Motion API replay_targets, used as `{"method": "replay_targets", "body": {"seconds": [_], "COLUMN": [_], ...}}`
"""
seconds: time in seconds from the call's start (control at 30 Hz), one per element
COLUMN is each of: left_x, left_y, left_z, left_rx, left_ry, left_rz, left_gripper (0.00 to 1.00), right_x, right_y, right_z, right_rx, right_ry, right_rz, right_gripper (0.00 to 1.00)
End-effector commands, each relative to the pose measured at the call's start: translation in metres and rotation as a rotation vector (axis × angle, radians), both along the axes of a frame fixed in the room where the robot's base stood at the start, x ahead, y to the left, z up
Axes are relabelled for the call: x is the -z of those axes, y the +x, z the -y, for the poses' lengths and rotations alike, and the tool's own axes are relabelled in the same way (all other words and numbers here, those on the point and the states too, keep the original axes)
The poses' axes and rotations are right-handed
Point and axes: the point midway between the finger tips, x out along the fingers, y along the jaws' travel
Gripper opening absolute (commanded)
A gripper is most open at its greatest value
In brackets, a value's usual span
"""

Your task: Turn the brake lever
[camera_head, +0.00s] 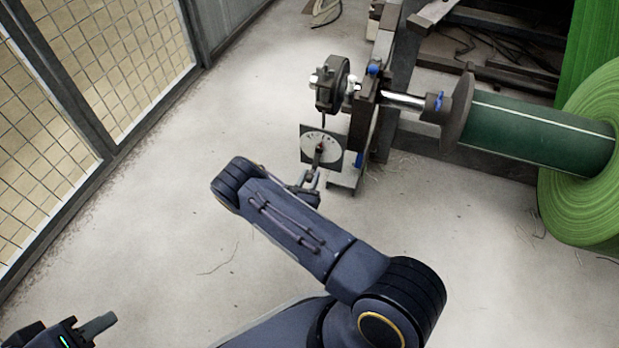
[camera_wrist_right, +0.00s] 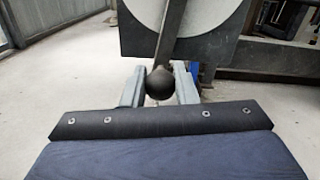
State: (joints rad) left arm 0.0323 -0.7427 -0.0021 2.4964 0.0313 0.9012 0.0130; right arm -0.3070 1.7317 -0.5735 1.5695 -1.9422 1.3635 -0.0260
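The brake lever (camera_wrist_right: 167,42) is a dark bar with a round black knob (camera_wrist_right: 160,83) at its lower end, in front of a pale round dial plate. In the head view the dial plate (camera_head: 313,143) stands on the brake unit, and the lever hangs at its front. My right gripper (camera_wrist_right: 160,90) has one finger on each side of the knob. The fingers are close to the knob, but I cannot tell whether they press on it. In the head view my right gripper (camera_head: 311,180) is partly hidden behind its arm. My left gripper (camera_head: 97,326) shows only partly at bottom left, away from the lever.
The brake wheel (camera_head: 331,84) and the steel shaft (camera_head: 403,99) sit above and right of the dial. A big green roll (camera_head: 590,150) on a dark green core (camera_head: 540,138) stands at right. A mesh fence (camera_head: 110,65) runs along the left. The floor (camera_head: 200,130) between is clear.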

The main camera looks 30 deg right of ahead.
Motion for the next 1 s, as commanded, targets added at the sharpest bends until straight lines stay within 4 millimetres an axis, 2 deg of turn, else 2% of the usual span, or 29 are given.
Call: {"method": "replay_targets", "body": {"seconds": [0.03,0.1,0.27,0.53,0.8,0.83,1.0], "left_x": [0.000,0.000,0.000,-0.004,-0.004,-0.004,-0.004], "left_y": [0.000,0.000,0.000,0.000,0.000,0.000,0.000], "left_z": [0.000,0.000,0.000,0.000,0.000,0.000,0.000], "left_rx": [0.000,0.000,0.000,0.000,0.000,0.000,0.000], "left_ry": [0.000,0.000,0.000,0.000,0.000,0.000,0.000], "left_rz": [0.000,0.000,0.000,0.000,0.000,0.000,0.000], "left_gripper": [0.36,0.36,0.36,0.36,0.36,0.36,0.36], "right_x": [0.000,0.000,0.000,0.000,0.001,0.001,0.001], "right_y": [0.000,0.000,-0.001,-0.023,-0.024,-0.024,-0.023], "right_z": [0.000,0.000,0.001,0.019,0.020,0.020,0.020], "right_rx": [0.001,0.001,0.000,-0.002,-0.001,-0.001,-0.001], "right_ry": [0.000,0.000,-0.006,-0.198,-0.206,-0.206,-0.205], "right_rz": [0.000,0.000,-0.008,-0.232,-0.241,-0.241,-0.241], "right_gripper": [0.06,0.00,0.00,0.00,0.00,0.29,0.48]}}
